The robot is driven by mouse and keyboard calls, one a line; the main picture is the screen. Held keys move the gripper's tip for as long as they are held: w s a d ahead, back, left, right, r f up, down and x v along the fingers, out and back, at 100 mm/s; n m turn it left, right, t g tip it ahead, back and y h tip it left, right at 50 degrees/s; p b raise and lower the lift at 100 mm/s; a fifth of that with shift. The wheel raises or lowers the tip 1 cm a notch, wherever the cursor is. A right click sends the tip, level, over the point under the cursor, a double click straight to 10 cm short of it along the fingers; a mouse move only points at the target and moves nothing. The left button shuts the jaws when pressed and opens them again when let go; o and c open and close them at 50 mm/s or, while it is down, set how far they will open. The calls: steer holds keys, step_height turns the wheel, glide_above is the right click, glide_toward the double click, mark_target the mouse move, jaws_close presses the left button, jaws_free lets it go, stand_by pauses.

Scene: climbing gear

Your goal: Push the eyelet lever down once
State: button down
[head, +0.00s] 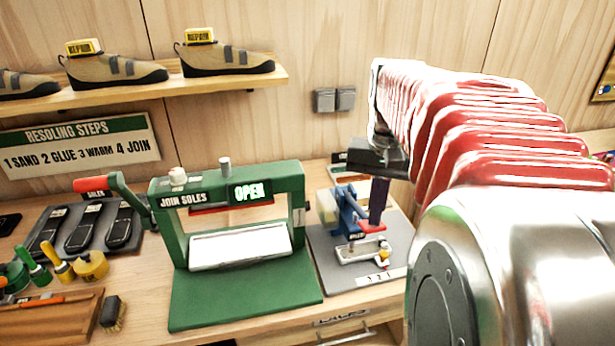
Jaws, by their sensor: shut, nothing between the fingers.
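The eyelet press (347,209) is a small blue device on a grey board, right of the green sole press. Its lever (372,228) has a red end that points to the right and sits low over a pale metal plate (360,250). My gripper (376,220) points down from the red-sleeved arm, with its dark fingers shut and empty. The fingertips are at the red lever end in the picture; I cannot tell whether they touch it. The fingers hide part of the press and lever.
The green sole press (245,300), with an "OPEN" display, stands close on the left. Shoe soles (83,228), glue pots (91,265) and a brush (112,314) lie farther left. A shelf (230,83) with shoes hangs above. My arm hides the bench on the right.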

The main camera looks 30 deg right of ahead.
step_height(320, 180, up, 7)
steer(key=shift+f, duration=0.2)
stand_by(0.6)
stand_by(0.5)
steer(key=s+a+f+n+t, duration=0.1)
steer(key=a+f+n, duration=0.3)
steer(key=a, duration=0.7)
steer(key=s+a+f+n+t, duration=0.2)
steer(key=a+f+n+t, duration=0.2)
steer(key=a+f, duration=0.3)
steer(key=a+n, duration=0.1)
steer(key=a, duration=0.3)
steer(key=shift+s+a+t, duration=0.3)
steer(key=shift+a, duration=0.05)
